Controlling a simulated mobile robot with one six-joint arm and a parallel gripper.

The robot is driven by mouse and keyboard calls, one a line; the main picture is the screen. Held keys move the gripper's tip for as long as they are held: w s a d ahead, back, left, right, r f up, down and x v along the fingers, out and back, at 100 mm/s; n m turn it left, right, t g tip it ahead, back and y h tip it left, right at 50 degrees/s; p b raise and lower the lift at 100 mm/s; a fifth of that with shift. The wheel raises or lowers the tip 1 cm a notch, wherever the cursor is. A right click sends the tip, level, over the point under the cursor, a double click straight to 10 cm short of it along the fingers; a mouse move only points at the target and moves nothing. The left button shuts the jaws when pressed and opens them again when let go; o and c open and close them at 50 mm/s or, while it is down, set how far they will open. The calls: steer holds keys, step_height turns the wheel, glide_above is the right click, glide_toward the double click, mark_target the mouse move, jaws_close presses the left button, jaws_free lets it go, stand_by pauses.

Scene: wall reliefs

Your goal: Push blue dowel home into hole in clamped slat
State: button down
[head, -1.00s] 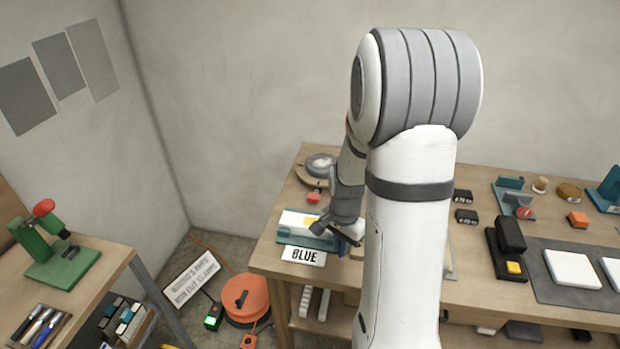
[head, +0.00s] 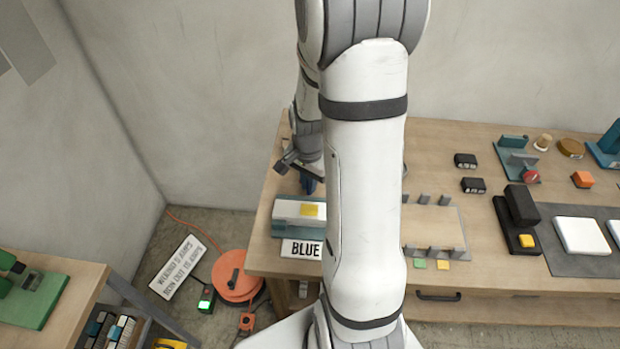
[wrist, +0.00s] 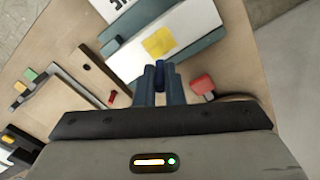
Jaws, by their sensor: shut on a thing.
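My gripper (wrist: 160,77) is shut on a blue dowel (wrist: 159,70), which shows between its fingertips in the wrist view. In the head view my gripper (head: 309,186) is just behind a teal clamp fixture (head: 283,231) that holds a pale block (head: 288,208) with a yellow patch. The same pale block (wrist: 135,55) lies just beyond the fingertips in the wrist view. I cannot tell whether dowel and block touch. A wooden strip (wrist: 102,78) with a dark hole (wrist: 86,67) lies left of the gripper; whether it is clamped is unclear.
A red block (wrist: 203,86) lies close right of the fingers in the wrist view. A plate with grey posts (head: 445,225) is to the right. My arm hides part of the bench.

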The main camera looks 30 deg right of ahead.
steer(key=shift+f, duration=0.1)
steer(key=b, duration=0.5)
glide_above(309, 204)
steer(key=s+a, duration=0.1)
steer(key=s, duration=0.1)
steer(key=shift+w+f, duration=0.1)
steer(key=shift+f, duration=2.75)
steer(key=shift+f+b, duration=1.6)
steer(key=shift+b, duration=0.25)
steer(key=c, duration=1.5)
jaws_free()
steer(key=shift+o, duration=0.2)
steer(key=shift+r, duration=0.1)
step_height(309, 204, up, 8)
steer(key=shift+f, duration=0.1)
